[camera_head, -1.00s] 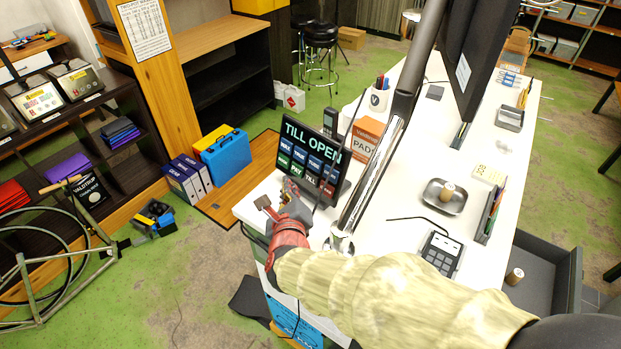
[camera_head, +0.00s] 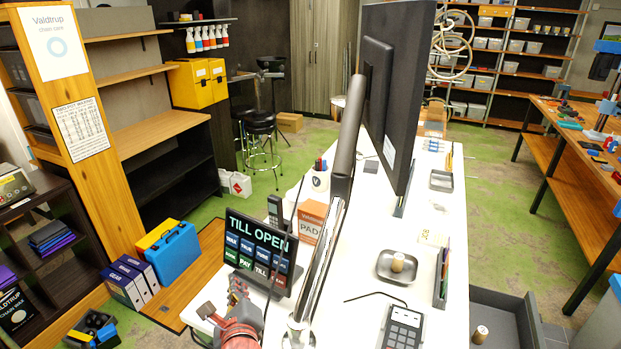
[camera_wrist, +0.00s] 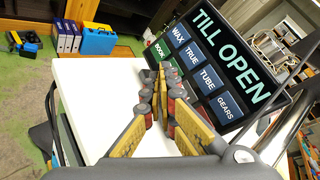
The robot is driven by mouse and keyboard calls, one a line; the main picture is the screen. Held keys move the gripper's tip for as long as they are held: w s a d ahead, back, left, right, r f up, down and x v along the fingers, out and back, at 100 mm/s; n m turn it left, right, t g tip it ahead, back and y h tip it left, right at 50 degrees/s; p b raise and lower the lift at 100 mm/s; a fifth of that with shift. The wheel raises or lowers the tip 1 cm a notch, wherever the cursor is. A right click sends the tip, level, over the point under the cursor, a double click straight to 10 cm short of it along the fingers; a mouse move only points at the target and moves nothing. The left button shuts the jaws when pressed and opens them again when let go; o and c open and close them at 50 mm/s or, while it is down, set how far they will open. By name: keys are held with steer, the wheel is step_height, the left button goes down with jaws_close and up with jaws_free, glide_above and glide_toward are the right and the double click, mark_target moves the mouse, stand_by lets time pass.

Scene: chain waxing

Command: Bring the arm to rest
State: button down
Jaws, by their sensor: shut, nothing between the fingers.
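My gripper (camera_head: 238,300) is at the bottom of the head view, over the near left end of the white counter, just in front of the till screen (camera_head: 261,250) that reads "TILL OPEN". In the wrist view its yellow-and-grey fingers (camera_wrist: 166,80) are together with nothing between them. They point toward the lower left part of the till screen (camera_wrist: 225,65). I cannot tell whether they touch it. Most of my arm is outside the head view.
A dark pole (camera_head: 335,190) and a large black monitor (camera_head: 388,100) rise from the counter (camera_head: 350,270) right of my gripper. A card reader (camera_head: 402,327) and metal dish (camera_head: 397,266) sit further right. A blue case (camera_head: 174,252) and binders (camera_head: 130,280) stand left. Green floor lies beyond.

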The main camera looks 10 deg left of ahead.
steer(key=s+f+n, duration=0.1)
steer(key=a+f+n+g, duration=0.1)
steer(key=n, duration=0.1)
steer(key=s+f+n+g, duration=0.1)
steer(key=f+n, duration=0.1)
steer(key=shift+s+a+y, duration=0.3)
steer(key=shift+s+a, duration=0.05)
steer(key=shift+a, duration=0.05)
steer(key=s+d+f+n+g, duration=0.2)
steer(key=s+f+n+g, duration=0.15)
steer(key=s+n, duration=0.3)
steer(key=s+d+f+n+g, duration=0.2)
steer(key=s+n+g, duration=0.25)
steer(key=n, duration=0.35)
steer(key=s+d+r+n+h+b, duration=0.1)
steer(key=d+r+h, duration=0.1)
steer(key=d, duration=1.1)
steer(key=s+d+r+n+t+h+b, duration=0.1)
steer(key=d+r, duration=0.3)
steer(key=d, duration=1)
steer(key=s+d+r+n+t+h+b, duration=0.1)
steer(key=s+d+r+n+h+b, duration=0.1)
steer(key=d, duration=1.2)
steer(key=shift+s+r+h+b, duration=0.65)
steer(key=shift+r+h+b, duration=0.15)
steer(key=shift+r, duration=0.1)
